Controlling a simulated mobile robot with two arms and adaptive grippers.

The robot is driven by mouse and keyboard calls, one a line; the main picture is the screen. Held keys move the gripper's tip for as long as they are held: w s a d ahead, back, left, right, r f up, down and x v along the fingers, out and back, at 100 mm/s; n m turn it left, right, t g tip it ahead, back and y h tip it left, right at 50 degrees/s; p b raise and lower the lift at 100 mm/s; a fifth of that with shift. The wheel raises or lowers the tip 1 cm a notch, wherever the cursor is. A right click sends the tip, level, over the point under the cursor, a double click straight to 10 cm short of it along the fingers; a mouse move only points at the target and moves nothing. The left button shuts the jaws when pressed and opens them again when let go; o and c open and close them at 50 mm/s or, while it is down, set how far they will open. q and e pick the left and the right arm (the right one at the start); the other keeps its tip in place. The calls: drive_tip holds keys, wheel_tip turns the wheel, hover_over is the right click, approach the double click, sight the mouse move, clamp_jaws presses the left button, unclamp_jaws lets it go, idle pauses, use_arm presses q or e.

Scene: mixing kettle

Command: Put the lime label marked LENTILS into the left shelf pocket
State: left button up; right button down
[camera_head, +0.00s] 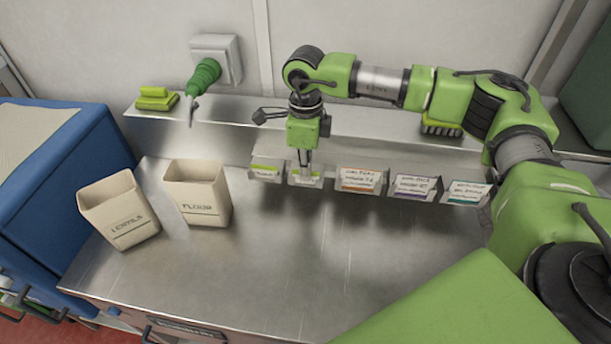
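Several small label cards sit along the front edge of the steel shelf. A white card with a lime band (264,171) is in the leftmost shelf pocket. Another card with lime on it (306,180) is just right of it, directly under my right gripper (305,168). The print on both is too small to read, so I cannot tell which says LENTILS. My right gripper points down with its fingertips at the second card. I cannot tell whether its fingers are closed on it. My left gripper is not in view.
Orange (360,181), purple (414,186) and teal (467,193) labels continue to the right. Open bins marked LENTILS (118,212) and FLOUR (198,196) stand on the steel counter (290,270). Lime blocks (156,98) lie on the shelf (225,120). The counter's middle is clear.

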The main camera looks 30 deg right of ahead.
drive_tip(key=shift+s, duration=0.1)
drive_tip(key=shift+r+p, duration=0.35)
drive_tip(key=shift+r, duration=0.2)
drive_tip(key=shift+r+p, duration=1.1)
drive_tip(key=shift+r, duration=1.1)
